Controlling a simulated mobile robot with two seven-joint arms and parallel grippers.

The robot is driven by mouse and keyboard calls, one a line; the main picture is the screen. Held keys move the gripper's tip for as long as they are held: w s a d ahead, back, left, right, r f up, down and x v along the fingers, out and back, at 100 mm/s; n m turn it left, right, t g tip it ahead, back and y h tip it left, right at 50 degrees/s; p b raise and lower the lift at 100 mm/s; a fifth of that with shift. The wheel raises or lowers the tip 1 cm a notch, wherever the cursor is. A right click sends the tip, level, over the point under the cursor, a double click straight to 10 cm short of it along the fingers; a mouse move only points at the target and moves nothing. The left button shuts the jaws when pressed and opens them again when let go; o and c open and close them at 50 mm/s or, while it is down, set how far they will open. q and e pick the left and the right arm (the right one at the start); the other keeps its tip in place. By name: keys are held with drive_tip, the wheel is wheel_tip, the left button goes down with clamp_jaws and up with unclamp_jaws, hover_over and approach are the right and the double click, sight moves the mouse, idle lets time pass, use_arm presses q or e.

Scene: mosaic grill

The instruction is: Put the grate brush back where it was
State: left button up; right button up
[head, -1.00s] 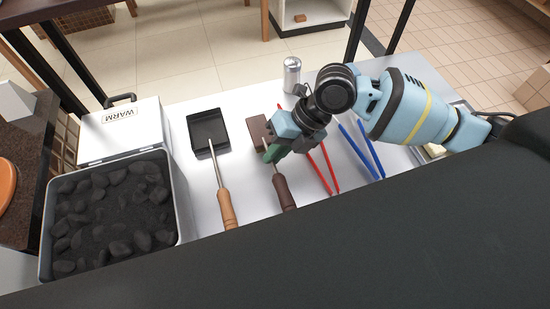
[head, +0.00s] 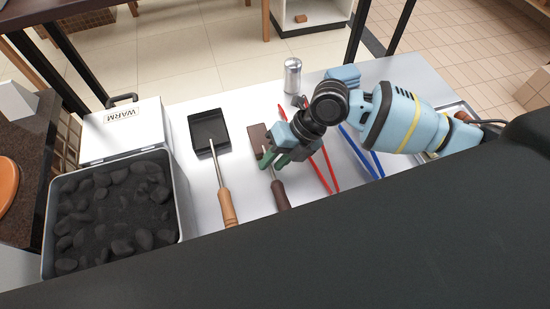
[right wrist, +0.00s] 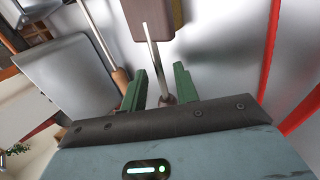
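The grate brush lies on the light table, with a brown block head (head: 258,136), a thin metal shaft and a dark brown handle (head: 280,196). In the right wrist view its head (right wrist: 153,16) is at the top, and the shaft runs down to the handle. My right gripper (head: 272,163) is over the brush where shaft meets handle. In the right wrist view its two green fingers (right wrist: 160,85) stand apart, one on each side of the shaft and handle, with gaps visible. My left gripper is not in view.
A black pan tool (head: 209,132) with a wooden handle lies left of the brush. Red tongs (head: 325,172) and blue tongs (head: 357,150) lie to the right. A metal shaker (head: 292,76) stands behind. A grill box of coals (head: 110,215) is at left.

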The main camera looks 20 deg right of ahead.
drive_tip(key=v, duration=1.2)
drive_tip(key=shift+f, duration=0.1)
